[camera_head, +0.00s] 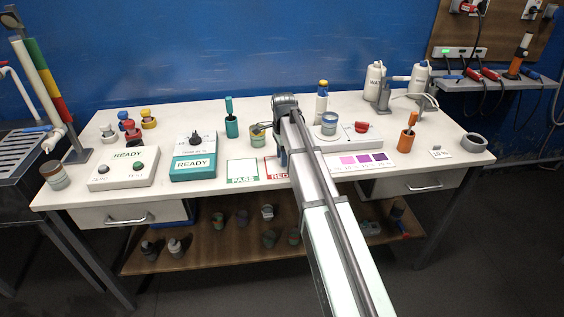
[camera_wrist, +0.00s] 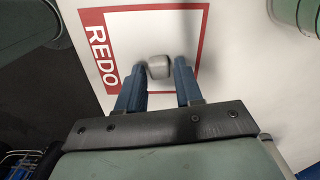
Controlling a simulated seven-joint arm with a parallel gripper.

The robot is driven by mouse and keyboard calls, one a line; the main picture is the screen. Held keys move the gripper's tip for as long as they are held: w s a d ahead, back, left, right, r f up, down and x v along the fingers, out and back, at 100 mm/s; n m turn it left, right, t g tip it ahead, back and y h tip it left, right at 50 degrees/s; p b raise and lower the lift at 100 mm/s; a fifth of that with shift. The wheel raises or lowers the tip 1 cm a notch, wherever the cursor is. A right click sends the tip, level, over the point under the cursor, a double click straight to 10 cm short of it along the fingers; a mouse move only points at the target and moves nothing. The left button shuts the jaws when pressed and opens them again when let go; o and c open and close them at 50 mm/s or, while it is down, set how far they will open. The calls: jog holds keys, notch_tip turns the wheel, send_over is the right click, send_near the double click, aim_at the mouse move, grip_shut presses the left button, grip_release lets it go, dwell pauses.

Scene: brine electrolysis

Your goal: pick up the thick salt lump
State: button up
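A small rounded grey-white lump (camera_wrist: 160,67), which looks like the salt lump, lies over the white middle of the red-bordered REDO card (camera_wrist: 202,30) in the wrist view. My gripper (camera_wrist: 161,66) is open, with one blue finger on each side of the lump. The left fingertip is very close to it or touching; a narrow gap shows on the right. In the head view my arm covers the lump and much of the REDO card (camera_head: 271,168), and my fingertips cannot be made out.
The green PASS card (camera_head: 242,171) lies to the left of REDO. A teal READY device (camera_head: 193,162) stands farther left. A jar (camera_head: 329,123) stands on a white device (camera_head: 350,135) to the right, with a pink-to-purple colour strip (camera_head: 362,162) in front. An orange holder (camera_head: 406,141) stands farther right.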

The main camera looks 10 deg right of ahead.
grip_shut()
notch_tip(320, 180, up, 10)
dwell(0.8)
